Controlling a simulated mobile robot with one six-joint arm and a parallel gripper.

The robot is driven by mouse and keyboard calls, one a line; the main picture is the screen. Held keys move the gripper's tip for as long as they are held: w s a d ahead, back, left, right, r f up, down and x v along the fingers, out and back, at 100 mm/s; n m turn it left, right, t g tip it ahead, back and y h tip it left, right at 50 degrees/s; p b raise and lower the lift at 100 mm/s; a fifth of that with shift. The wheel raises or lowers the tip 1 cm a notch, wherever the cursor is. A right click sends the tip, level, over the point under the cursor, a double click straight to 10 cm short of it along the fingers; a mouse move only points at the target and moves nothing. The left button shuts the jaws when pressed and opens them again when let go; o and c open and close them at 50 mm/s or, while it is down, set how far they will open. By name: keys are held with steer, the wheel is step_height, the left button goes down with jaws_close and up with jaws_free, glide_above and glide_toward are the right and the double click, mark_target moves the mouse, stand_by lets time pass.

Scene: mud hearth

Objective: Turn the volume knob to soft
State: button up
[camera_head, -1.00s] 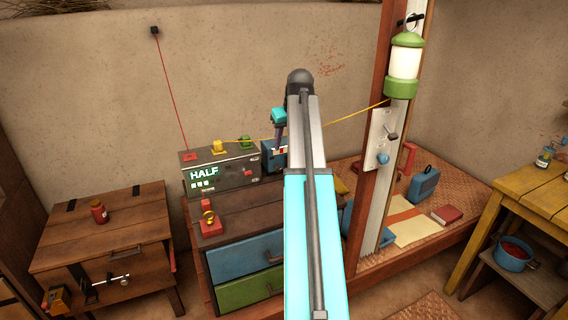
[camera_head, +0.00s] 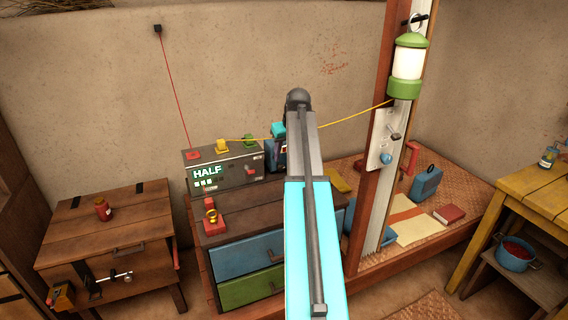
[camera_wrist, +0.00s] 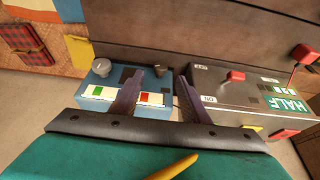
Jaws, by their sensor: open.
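A blue box, which looks like a radio, shows in the wrist view (camera_wrist: 122,78), with a round grey knob (camera_wrist: 101,66) on its left and a small dark knob (camera_wrist: 160,70) near its right end. Its front has a green and a red mark on white labels. I cannot read which knob is for volume. My gripper (camera_wrist: 160,78) is open; its two purple fingers reach over the box's right end, with the dark knob appearing between their tips. Contact cannot be told. In the head view, my gripper (camera_head: 279,146) hides most of the box.
A grey box with a lit "HALF" display (camera_head: 208,171) stands close to the right of the blue box in the wrist view. A yellow cord (camera_head: 345,117) runs from it to the wooden post (camera_head: 372,190). A green lantern (camera_head: 407,62) hangs there. Drawers (camera_head: 245,265) stand below.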

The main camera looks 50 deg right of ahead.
mark_target(282, 166)
steer(key=shift+p+x, duration=0.45)
steer(key=shift+x, duration=3.15)
